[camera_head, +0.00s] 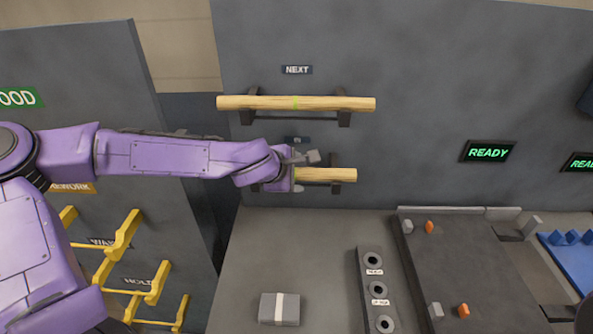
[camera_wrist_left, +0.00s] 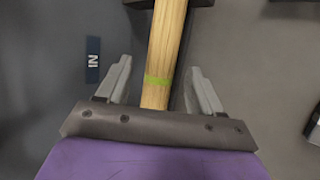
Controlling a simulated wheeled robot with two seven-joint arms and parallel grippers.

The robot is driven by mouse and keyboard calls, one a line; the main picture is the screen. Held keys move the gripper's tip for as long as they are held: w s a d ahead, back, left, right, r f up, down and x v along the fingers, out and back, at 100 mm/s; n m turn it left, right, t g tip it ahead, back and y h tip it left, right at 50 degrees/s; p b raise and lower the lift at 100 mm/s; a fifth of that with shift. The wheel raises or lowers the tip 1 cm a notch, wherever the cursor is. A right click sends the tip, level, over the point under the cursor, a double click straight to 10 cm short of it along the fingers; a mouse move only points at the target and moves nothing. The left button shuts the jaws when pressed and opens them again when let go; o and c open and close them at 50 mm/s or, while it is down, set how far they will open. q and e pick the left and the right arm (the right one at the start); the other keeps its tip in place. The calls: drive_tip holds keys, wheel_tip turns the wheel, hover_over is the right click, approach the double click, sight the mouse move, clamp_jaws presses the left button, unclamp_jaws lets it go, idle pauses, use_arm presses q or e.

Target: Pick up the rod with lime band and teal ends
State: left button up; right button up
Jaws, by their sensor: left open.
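A pale wooden rod (camera_head: 335,175) lies level on a dark wall rack, its left part hidden behind my left gripper (camera_head: 308,158). Another wooden rod (camera_head: 250,103) with a lime band (camera_head: 295,102) lies on the upper rack under the NEXT sign. No teal shows on the rod ends I can see. My right gripper is not in view.
A grey block with a pale band (camera_head: 279,309) lies on the bench below. A holed strip (camera_head: 372,285) and a dark fixture board (camera_head: 460,265) stand to its right. Yellow hooks (camera_head: 120,240) stick out at the lower left.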

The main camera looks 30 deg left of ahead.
use_arm(q)
drive_tip(key=shift+w+f, duration=0.4)
drive_tip(key=shift+w, duration=0.1)
drive_tip(key=shift+s+d+r, duration=0.15)
drive_tip(key=shift+s+r, duration=0.05)
drive_tip(key=shift+s, duration=0.1)
drive_tip(key=shift+w+f, duration=0.1)
drive_tip(key=shift+f, duration=0.05)
clamp_jaws()
